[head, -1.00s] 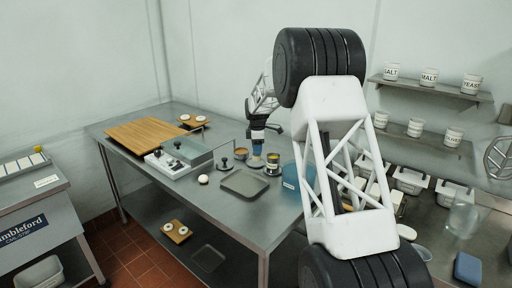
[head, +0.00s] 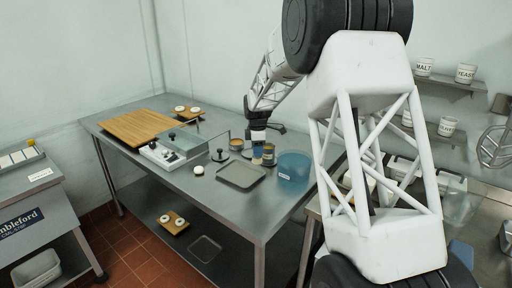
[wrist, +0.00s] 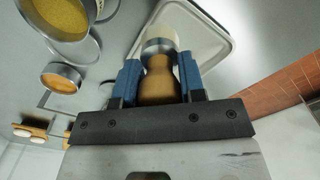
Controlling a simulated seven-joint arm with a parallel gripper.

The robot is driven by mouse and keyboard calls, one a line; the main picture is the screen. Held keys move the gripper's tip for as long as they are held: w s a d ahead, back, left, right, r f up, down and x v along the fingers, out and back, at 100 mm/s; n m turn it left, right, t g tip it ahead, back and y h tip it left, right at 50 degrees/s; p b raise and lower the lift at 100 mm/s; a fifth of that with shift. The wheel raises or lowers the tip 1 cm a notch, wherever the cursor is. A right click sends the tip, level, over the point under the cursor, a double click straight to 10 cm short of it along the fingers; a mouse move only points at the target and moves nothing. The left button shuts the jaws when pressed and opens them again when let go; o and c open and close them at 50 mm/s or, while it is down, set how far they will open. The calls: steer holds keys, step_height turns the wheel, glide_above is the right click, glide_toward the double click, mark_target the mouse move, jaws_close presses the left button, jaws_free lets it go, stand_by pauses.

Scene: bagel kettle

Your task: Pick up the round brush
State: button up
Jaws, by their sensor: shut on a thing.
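The round brush (wrist: 158,78) has a brown wooden handle, a metal band and pale bristles. In the wrist view it sits between the two blue fingers of my gripper (wrist: 158,82), which is shut on its handle. In the head view my gripper (head: 257,147) is over the steel table near the grey tray, and the brush is too small there to make out clearly. I cannot tell from the head view whether the brush is clear of the tabletop.
A grey tray (head: 241,175), a blue tub (head: 293,168) and a tin of yellow grains (wrist: 57,18) are close by. An orange-brown bowl (wrist: 62,79) stands behind. A wooden board (head: 140,124) and a clear-lidded box (head: 175,152) lie to the left.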

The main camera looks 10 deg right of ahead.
steer(key=shift+s, duration=0.35)
stand_by(1.9)
steer(key=w+a+r+t, duration=0.1)
steer(key=w+a, duration=0.1)
steer(key=w, duration=0.5)
steer(key=w+a+r+t, duration=0.1)
steer(key=w+a+r, duration=0.1)
steer(key=w, duration=0.5)
steer(key=w+a+r+t+h, duration=0.1)
steer(key=w+a, duration=0.2)
steer(key=w, duration=0.5)
steer(key=shift+a+r+t, duration=0.3)
steer(key=shift+a+t, duration=0.1)
steer(key=shift+f, duration=0.15)
steer(key=shift+f, duration=2.9)
steer(key=shift+f, duration=0.65)
